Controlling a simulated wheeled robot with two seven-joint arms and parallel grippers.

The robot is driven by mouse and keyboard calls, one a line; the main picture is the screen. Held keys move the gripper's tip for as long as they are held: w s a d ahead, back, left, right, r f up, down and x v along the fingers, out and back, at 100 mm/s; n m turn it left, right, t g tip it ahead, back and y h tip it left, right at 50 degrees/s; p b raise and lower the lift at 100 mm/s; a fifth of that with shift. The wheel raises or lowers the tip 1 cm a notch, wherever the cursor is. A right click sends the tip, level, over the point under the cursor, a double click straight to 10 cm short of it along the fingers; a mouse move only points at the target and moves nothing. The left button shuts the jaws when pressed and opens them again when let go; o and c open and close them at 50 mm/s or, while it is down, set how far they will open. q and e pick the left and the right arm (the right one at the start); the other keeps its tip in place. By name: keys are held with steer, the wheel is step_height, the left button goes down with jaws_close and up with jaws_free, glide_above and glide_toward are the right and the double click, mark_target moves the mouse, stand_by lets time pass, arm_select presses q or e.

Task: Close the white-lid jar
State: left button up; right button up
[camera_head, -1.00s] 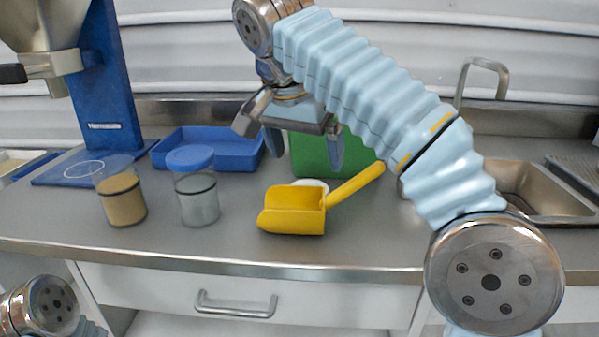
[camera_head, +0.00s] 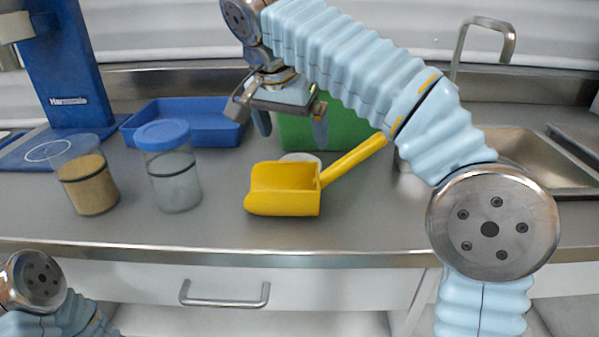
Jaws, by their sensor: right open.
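A clear open jar (camera_head: 92,190) with tan contents stands at the left of the counter, with no lid on it. A white lid (camera_head: 301,158) lies on the counter, partly hidden behind the yellow scoop (camera_head: 283,190). A second clear jar (camera_head: 176,187) wears a blue lid (camera_head: 162,134). My right gripper (camera_head: 291,127) is open and empty, pointing down above the back of the counter, above and behind the white lid and in front of the green bin. My left arm shows only at the lower left corner; its gripper is out of view.
A blue tray (camera_head: 205,127) and a green bin (camera_head: 350,135) stand at the back. The blue hopper stand (camera_head: 65,75) is at the left, the sink (camera_head: 535,160) at the right. The scoop's handle points up right, near my right arm. Counter between blue-lid jar and scoop is clear.

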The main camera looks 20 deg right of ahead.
mark_target(298, 158)
steer(key=shift+x, duration=1.6)
steer(key=b+x, duration=0.1)
steer(key=x, duration=0.4)
steer(key=shift+f+b, duration=0.15)
steer(key=shift+b, duration=0.2)
steer(key=c, duration=0.8)
steer(key=shift+a, duration=0.1)
step_height(298, 158, up, 10)
steer(key=p, duration=0.3)
steer(key=shift+p, duration=0.35)
